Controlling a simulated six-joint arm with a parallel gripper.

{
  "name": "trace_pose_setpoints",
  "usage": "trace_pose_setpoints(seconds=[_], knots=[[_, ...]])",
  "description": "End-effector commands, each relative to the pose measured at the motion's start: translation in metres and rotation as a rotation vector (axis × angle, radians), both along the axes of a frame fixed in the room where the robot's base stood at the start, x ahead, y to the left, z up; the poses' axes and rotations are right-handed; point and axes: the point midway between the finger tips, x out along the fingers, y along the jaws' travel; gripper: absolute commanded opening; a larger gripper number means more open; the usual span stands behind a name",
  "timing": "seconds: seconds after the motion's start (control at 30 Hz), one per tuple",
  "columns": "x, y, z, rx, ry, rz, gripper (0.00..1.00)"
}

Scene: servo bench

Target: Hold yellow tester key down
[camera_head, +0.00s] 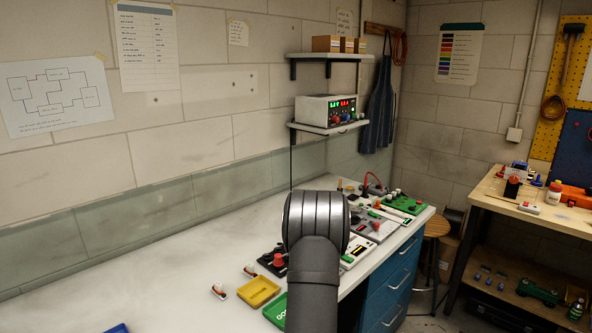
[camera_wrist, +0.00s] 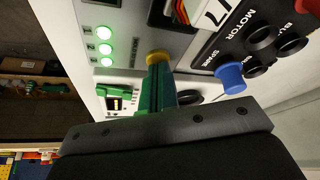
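The yellow tester key (camera_wrist: 158,57) is a round yellow cap on a grey panel, in the upper middle of the wrist view. My gripper (camera_wrist: 156,72) has its green fingers together, with no gap seen between them. The fingertips are right at the yellow key and cover part of it. They seem to touch it, but I cannot tell how far the key is pressed. Three round green lamps (camera_wrist: 105,49) glow on the same panel, left of the key. In the head view my own arm hides the gripper and the key.
In the wrist view, a blue knob (camera_wrist: 230,77) and dark round sockets (camera_wrist: 262,40) lie right of the key. A green module with a small lit display (camera_wrist: 115,103) lies left. In the head view, a yellow tray (camera_head: 258,292) and several devices crowd the bench; its left part (camera_head: 150,275) is clear.

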Motion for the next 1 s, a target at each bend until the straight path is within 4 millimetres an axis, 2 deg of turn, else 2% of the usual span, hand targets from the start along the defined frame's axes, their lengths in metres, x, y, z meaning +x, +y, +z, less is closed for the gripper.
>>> trace_pose_setpoints(seconds=[0.37, 1.0], knots=[[0.000, 0.000, 0.001, 0.000, 0.001, 0.000, 0.00], [0.000, 0.000, 0.051, 0.000, -0.001, 0.000, 0.00]])
